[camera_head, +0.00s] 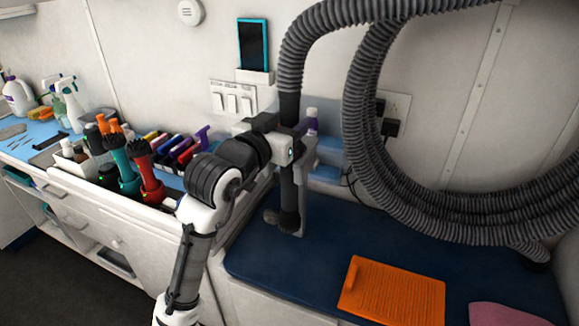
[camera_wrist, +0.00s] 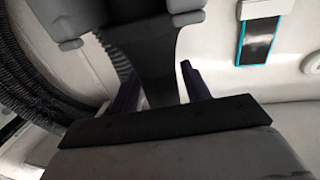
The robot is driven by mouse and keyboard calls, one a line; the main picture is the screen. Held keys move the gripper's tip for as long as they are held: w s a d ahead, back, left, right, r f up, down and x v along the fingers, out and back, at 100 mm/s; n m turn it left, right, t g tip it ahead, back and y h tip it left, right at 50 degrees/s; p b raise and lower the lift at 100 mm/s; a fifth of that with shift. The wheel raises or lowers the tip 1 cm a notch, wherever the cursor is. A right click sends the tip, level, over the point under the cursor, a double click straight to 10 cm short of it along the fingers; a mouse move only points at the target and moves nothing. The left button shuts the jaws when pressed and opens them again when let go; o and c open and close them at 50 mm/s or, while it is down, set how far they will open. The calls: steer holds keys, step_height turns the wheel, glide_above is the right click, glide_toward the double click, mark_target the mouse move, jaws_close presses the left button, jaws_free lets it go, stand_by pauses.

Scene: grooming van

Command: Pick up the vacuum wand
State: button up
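The vacuum wand (camera_head: 288,192) is a dark upright tube with a bent lower end, on the ribbed grey hose. It stands by a grey holder (camera_head: 303,205) at the wall. My gripper (camera_head: 291,136) is at the wand's upper part, below the hose joint. In the wrist view the dark wand (camera_wrist: 155,75) runs between my two dark purplish fingers (camera_wrist: 160,88). Grey prongs (camera_wrist: 187,18) flank it higher in that picture. Whether the fingers press on the wand is not clear. My arm hides part of the area to its left.
The hose (camera_head: 365,130) loops along the wall to the right. A blue-topped bench (camera_head: 300,262) below carries an orange board (camera_head: 392,291) and a pink item (camera_head: 505,315). Left, a counter holds tools, brushes and bottles. A tablet (camera_head: 253,44) hangs on the wall.

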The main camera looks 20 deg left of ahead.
steer(key=c, duration=0.8)
steer(key=shift+s+r, duration=0.1)
steer(key=shift+r, duration=0.05)
